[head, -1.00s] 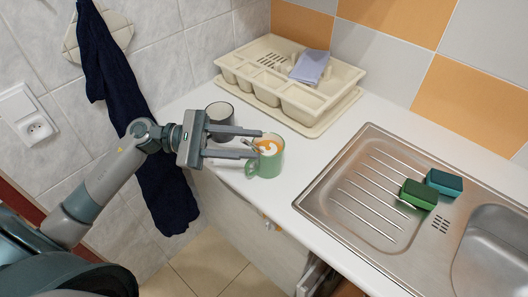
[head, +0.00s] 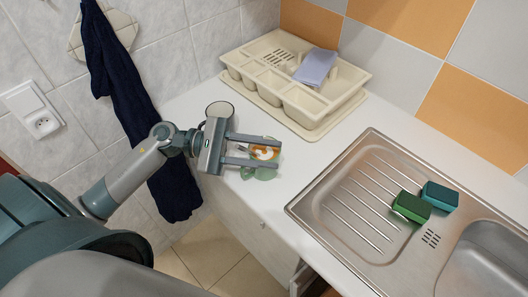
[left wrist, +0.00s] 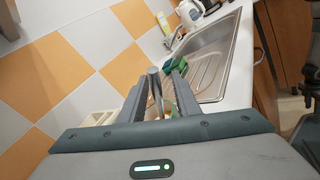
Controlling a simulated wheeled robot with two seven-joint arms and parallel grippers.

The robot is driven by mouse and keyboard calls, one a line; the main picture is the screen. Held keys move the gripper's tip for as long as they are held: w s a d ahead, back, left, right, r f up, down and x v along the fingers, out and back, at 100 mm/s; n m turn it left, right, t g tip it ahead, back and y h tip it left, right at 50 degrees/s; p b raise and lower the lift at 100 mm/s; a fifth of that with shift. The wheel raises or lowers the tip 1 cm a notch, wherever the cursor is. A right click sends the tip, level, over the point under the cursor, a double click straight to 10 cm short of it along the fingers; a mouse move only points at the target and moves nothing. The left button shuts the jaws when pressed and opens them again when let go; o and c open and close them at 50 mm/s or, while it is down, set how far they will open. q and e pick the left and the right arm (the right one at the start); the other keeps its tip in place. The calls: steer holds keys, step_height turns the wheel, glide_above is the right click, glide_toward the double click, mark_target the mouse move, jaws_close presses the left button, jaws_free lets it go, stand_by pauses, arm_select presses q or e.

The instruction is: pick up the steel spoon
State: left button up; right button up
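The green mug (head: 266,173) with a light-and-brown drink stands near the counter's left edge, partly hidden by my left gripper. The steel spoon (head: 242,149) shows as a small thin handle leaning out of this mug, between my fingers. In the left wrist view the spoon (left wrist: 154,86) is a grey upright strip between the two fingers, with a gap on each side. My left gripper (head: 277,152) is open, its fingers reaching over the mug on both sides of the spoon. My right gripper is not in view.
A grey mug (head: 221,108) stands just behind my left gripper. A cream dish rack (head: 328,106) with a folded cloth (head: 316,67) is at the back. The steel sink (head: 340,187) with two sponges (head: 411,206) lies to the right. Some counter between is clear.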

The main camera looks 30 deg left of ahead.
arm_select(q)
steer(key=shift+s+a, duration=0.1)
steer(key=shift+a, duration=0.1)
steer(key=shift+d, duration=0.1)
steer(key=shift+c, duration=0.3)
jaws_close()
steer(key=shift+r, duration=0.1)
step_height(320, 180, up, 18)
steer(key=p, duration=0.6)
